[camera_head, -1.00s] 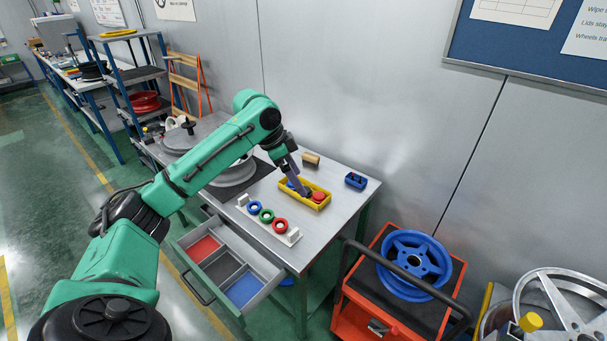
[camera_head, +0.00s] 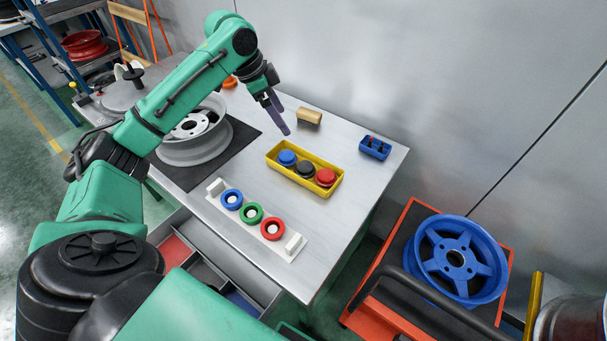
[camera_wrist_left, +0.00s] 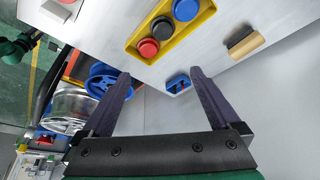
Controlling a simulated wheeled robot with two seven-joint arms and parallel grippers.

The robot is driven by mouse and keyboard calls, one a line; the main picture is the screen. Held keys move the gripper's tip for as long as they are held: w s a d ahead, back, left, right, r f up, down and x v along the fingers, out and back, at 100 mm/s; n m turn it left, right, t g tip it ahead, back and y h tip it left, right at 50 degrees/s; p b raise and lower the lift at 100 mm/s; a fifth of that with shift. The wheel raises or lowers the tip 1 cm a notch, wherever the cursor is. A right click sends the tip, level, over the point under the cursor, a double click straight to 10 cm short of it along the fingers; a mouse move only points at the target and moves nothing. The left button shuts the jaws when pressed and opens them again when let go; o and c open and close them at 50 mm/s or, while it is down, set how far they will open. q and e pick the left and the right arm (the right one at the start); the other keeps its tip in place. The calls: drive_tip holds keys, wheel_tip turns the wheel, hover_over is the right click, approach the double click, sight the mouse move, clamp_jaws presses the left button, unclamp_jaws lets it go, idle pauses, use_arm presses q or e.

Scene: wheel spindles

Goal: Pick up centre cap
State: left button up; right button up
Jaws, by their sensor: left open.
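A yellow tray (camera_head: 327,198) on the metal table holds three round caps in a row: blue (camera_head: 287,158), black (camera_head: 305,169) and red (camera_head: 325,177). In the left wrist view the same tray (camera_wrist_left: 177,46) shows at the top, with the red cap (camera_wrist_left: 148,47), black cap (camera_wrist_left: 162,28) and part of the blue cap (camera_wrist_left: 185,10). My left gripper (camera_head: 286,131) is in front of the wall side of the tray, apart from the caps. In the left wrist view its two fingers (camera_wrist_left: 160,73) are spread with nothing between them. My right gripper is not in view.
A white rack (camera_head: 216,189) with blue, green and red rings stands near the table's front edge. A grey wheel (camera_head: 193,140) sits left; a blue wheel (camera_head: 459,258) rests on an orange cart.

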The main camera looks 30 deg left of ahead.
use_arm(q)
drive_tip(key=b, duration=0.5)
approach(304, 166)
drive_tip(key=a+v, duration=0.1)
drive_tip(key=v, duration=0.4)
drive_tip(key=x, duration=0.5)
drive_tip(key=p+x, duration=0.1)
drive_tip(key=x, duration=0.3)
drive_tip(key=d+p+x, duration=0.1)
drive_tip(key=x, duration=0.4)
drive_tip(key=shift+f, duration=0.2)
drive_tip(key=shift+r, duration=0.1)
drive_tip(key=c, duration=1.1)
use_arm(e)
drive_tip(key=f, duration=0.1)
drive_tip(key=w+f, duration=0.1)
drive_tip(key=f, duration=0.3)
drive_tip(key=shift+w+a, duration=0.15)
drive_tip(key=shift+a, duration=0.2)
use_arm(q)
drive_tip(key=shift+r, duration=0.1)
